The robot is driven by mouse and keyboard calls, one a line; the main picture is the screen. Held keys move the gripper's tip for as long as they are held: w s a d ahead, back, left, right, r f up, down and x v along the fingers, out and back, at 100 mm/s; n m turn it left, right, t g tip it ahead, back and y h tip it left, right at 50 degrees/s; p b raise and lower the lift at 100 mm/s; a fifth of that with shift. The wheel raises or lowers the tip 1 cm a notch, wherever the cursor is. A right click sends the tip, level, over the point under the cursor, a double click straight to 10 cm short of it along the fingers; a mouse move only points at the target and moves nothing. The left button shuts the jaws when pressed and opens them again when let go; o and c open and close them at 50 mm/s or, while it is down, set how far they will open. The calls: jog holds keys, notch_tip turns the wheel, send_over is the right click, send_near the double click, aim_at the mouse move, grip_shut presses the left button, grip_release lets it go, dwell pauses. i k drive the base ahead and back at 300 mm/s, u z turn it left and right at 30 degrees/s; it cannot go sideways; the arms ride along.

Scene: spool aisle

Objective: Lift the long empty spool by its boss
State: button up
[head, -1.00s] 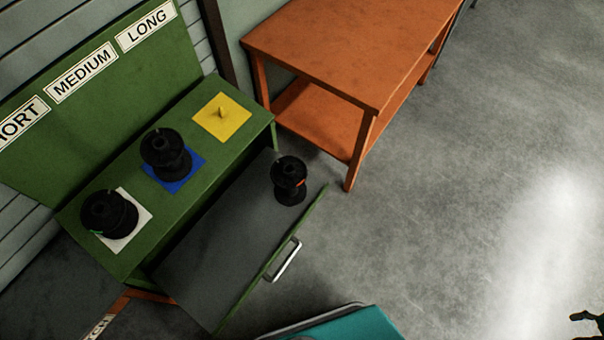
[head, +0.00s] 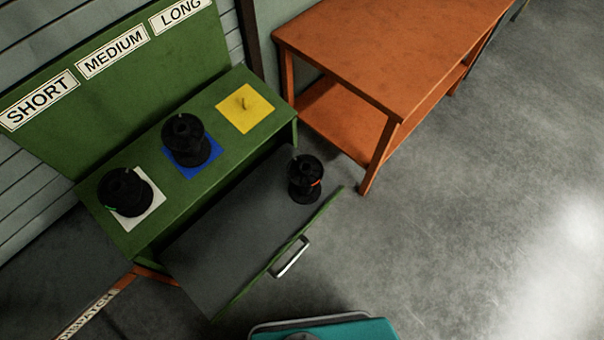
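A black spool (head: 305,179) with a small orange-red mark stands upright in the open drawer (head: 235,235), near its far right corner. A second black spool (head: 187,140) stands on the blue square under the MEDIUM label. A third black spool (head: 124,192) with a green mark stands on the white square under the SHORT label. The yellow square (head: 262,108) under the LONG label holds only a small upright peg. No spool's label is readable, and I cannot tell from looks alone which is the long empty one. My gripper is not in view.
The green bench top (head: 225,127) lies behind the open drawer, whose silver handle (head: 291,257) faces the floor. An orange two-shelf table (head: 385,50) stands close at the right of the bench, its top bare. The grey floor (head: 470,200) to the right is clear.

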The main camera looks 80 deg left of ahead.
aim_at(305, 172)
jog(key=u, duration=0.1)
jog(key=k, duration=1.35)
jog(key=u, duration=1.3)
